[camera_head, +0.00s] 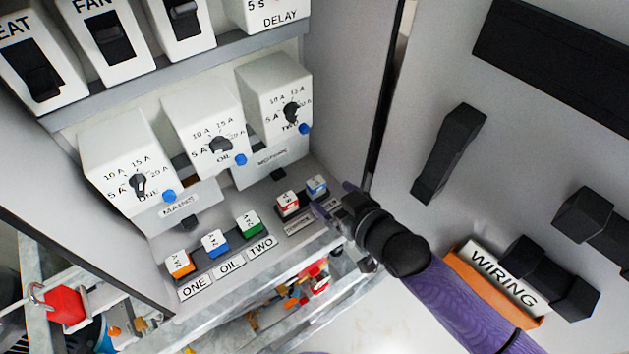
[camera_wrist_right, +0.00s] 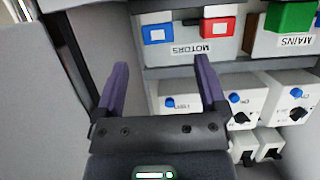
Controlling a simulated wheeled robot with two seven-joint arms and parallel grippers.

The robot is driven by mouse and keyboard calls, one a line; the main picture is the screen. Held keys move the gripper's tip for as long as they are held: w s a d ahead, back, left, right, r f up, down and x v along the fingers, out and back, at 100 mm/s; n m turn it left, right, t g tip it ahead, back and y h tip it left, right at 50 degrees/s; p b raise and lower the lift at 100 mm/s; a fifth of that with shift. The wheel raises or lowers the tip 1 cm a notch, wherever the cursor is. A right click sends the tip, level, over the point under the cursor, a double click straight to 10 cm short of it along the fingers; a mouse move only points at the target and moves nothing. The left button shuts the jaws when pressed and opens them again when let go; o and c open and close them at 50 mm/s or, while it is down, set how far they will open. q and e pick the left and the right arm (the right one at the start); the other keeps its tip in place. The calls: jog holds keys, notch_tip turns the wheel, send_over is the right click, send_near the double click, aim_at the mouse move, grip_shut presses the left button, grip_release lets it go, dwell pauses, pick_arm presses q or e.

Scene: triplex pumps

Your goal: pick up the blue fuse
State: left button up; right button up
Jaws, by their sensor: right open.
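Two blue fuses with white labelled faces show in the head view. One blue fuse (camera_head: 317,186) stands beside a red fuse (camera_head: 288,203) at the right. The other blue fuse (camera_head: 215,242) stands between an orange fuse (camera_head: 179,263) and a green fuse (camera_head: 248,223), above the OIL label. My right gripper (camera_head: 335,199) is open and empty, close to the right-hand blue fuse. In the right wrist view the purple fingers (camera_wrist_right: 162,63) are apart, and this blue fuse (camera_wrist_right: 157,33) is seen beyond them, between their tips. My left gripper is not in view.
White breaker boxes (camera_head: 272,95) with dials and blue buttons stand behind the fuses. The grey cabinet side wall (camera_head: 340,100) is close to my right gripper. An orange-and-white WIRING box (camera_head: 500,280) lies to the right. Metal rails and a red padlock (camera_head: 64,305) are below.

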aim_at(320, 186)
jog(key=b+x, duration=0.1)
jog(key=x, duration=0.4)
jog(key=shift+w+a+f, duration=0.15)
jog(key=shift+w+a, duration=0.05)
jog(key=shift+w, duration=0.15)
grip_shut()
